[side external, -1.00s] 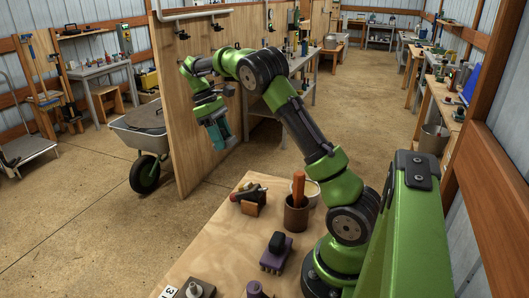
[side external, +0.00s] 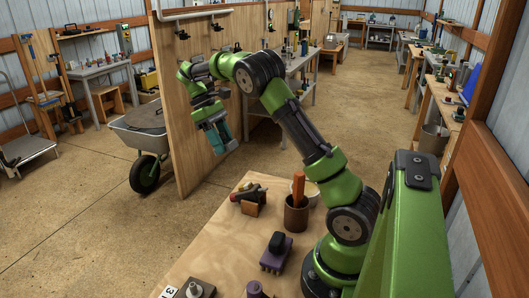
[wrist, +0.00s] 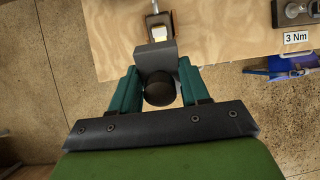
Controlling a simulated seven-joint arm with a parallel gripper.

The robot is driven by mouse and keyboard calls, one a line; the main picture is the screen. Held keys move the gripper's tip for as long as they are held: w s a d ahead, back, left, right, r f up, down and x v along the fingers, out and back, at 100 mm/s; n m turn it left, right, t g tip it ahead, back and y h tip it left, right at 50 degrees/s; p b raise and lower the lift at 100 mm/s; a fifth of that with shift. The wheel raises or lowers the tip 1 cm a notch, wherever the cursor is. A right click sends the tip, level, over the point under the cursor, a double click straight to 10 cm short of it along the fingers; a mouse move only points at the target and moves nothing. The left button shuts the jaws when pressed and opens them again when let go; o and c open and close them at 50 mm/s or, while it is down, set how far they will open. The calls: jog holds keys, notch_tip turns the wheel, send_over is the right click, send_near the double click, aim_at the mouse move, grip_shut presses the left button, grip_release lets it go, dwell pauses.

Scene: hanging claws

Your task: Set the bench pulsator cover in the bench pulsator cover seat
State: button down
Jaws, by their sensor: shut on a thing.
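My gripper (side external: 218,147) hangs in the air beyond the far left edge of the bench, by the plywood panel. Its teal fingers, also in the wrist view (wrist: 158,92), are shut on a dark piece that appears to be the bench pulsator cover. The cover shows a black round end (wrist: 159,89) between the fingers and a dark grey flat block (wrist: 156,56) beyond them. In the side view I cannot make the cover out. I cannot tell for certain which thing is the bench pulsator cover seat.
The plywood bench (side external: 215,243) carries a tan block with a dark and red tool (side external: 250,199), a brown cup with an orange handle (side external: 297,214), a purple brush (side external: 276,254) and a dark plate with a grey post (side external: 195,289). The plywood panel (side external: 178,120) stands close beside my gripper.

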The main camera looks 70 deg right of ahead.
send_near(245, 185)
jog(key=shift+x, duration=2.6)
jog(key=shift+f, duration=0.2)
jog(key=shift+x, duration=1)
jog(key=shift+c, duration=2.4)
grip_release()
jog(key=shift+d, duration=0.1)
